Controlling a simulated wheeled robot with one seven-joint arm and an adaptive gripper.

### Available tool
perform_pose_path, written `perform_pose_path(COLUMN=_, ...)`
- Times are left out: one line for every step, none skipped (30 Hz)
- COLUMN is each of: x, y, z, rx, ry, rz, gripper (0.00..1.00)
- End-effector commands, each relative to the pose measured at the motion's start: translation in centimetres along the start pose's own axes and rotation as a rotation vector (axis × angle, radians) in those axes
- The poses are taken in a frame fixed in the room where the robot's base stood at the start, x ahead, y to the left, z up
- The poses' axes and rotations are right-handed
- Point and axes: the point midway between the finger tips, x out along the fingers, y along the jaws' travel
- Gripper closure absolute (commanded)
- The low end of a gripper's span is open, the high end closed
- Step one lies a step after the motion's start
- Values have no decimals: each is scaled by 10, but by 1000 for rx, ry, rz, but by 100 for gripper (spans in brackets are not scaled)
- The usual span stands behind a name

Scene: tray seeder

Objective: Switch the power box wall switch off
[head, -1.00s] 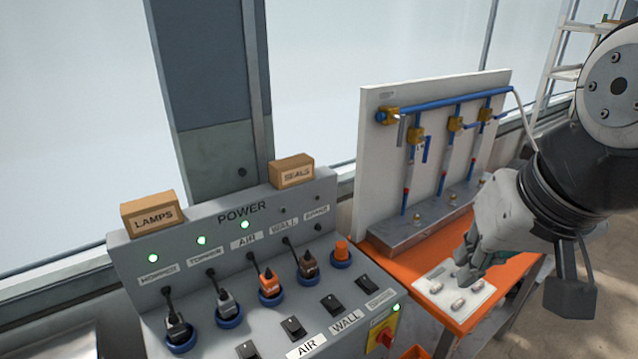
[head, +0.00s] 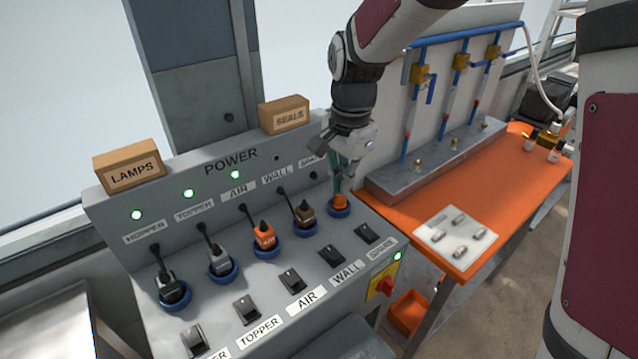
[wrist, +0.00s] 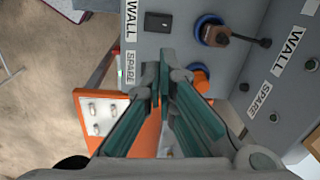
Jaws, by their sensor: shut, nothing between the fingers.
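The grey power box (head: 245,205) has a row of dark rocker switches on its sloped front. The wall switch (head: 331,253) sits just above its WALL label (head: 346,273). It also shows at the top of the wrist view (wrist: 158,22). Its rocker position is too small to tell. The wall lamp (head: 276,157) looks dark. My gripper (head: 343,192) is shut and empty, over the right end of the box near the orange spare plug (head: 339,203). In the wrist view the fingertips (wrist: 159,75) lie beside the SPARE label and hide the spare switch.
Hopper, topper and air lamps (head: 235,174) glow green. Corded plugs, including the brown wall plug (head: 304,213), stand behind the switches. LAMPS (head: 135,170) and SEALS (head: 284,115) boxes sit on top. An orange table (head: 500,205) with a pipe board stands at right.

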Motion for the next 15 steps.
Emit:
perform_pose_path(x=14, y=-8, z=0, rx=23, ry=-4, rz=17, gripper=100)
perform_pose_path(x=20, y=-12, z=0, rx=38, ry=-5, rz=24, gripper=100)
perform_pose_path(x=27, y=-16, z=1, rx=56, ry=-6, rz=34, gripper=100)
perform_pose_path(x=31, y=-18, z=1, rx=69, ry=-7, rz=39, gripper=100)
perform_pose_path(x=36, y=-21, z=1, rx=79, ry=-7, rz=44, gripper=100)
perform_pose_path(x=40, y=-23, z=2, rx=92, ry=-7, rz=48, gripper=100)
perform_pose_path(x=43, y=-25, z=2, rx=99, ry=-7, rz=52, gripper=100)
perform_pose_path(x=45, y=-26, z=2, rx=105, ry=-7, rz=55, gripper=100)
perform_pose_path(x=47, y=-27, z=2, rx=111, ry=-7, rz=58, gripper=100)
perform_pose_path(x=48, y=-28, z=2, rx=114, ry=-7, rz=59, gripper=100)
perform_pose_path(x=49, y=-28, z=2, rx=117, ry=-6, rz=59, gripper=100)
perform_pose_path(x=49, y=-28, z=2, rx=119, ry=-6, rz=60, gripper=100)
perform_pose_path(x=50, y=-29, z=2, rx=119, ry=-6, rz=60, gripper=100)
perform_pose_path(x=50, y=-29, z=2, rx=119, ry=-6, rz=60, gripper=100)
perform_pose_path(x=49, y=-28, z=2, rx=119, ry=-6, rz=60, gripper=100)
